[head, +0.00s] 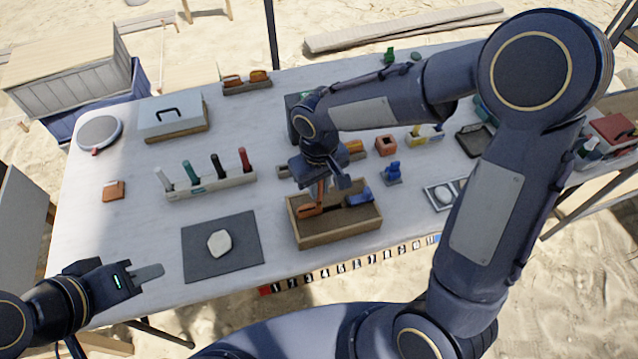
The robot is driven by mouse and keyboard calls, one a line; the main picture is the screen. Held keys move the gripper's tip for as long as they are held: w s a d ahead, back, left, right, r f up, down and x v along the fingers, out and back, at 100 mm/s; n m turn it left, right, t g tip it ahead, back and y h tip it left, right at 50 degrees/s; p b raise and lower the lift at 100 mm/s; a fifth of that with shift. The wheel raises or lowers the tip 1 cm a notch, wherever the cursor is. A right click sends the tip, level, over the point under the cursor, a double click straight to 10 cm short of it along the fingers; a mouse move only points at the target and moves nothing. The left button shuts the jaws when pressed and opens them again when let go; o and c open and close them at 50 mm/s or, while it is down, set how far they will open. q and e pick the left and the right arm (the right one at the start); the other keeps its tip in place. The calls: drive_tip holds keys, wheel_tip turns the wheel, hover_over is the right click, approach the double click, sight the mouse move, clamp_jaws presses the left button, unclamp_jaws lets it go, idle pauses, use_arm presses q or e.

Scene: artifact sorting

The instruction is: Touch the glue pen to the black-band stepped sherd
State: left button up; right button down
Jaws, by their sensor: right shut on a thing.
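My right gripper (326,188) points down over the open wooden box (338,235) and is shut on an orange piece (313,207), probably a sherd. The gripper partly hides it, and no black band can be made out. A pen rack (211,186) holds a white pen (164,179), a green pen (191,171), a black pen (218,166) and a red pen (244,159). I cannot tell which is the glue pen. My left gripper (150,272) is at the front left, off the mat; its jaw opening cannot be made out.
A pale piece (219,243) lies on a dark grey mat (192,265). A blue piece (359,196) is in the box's right part. A numbered strip (350,264) runs along the front edge. Table between rack and mat is clear.

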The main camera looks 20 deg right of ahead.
drive_tip(key=shift+f+b, duration=0.6)
drive_tip(key=shift+f, duration=0.05)
idle(1.7)
drive_tip(key=shift+r+p, duration=3.15)
drive_tip(key=shift+r, duration=0.9)
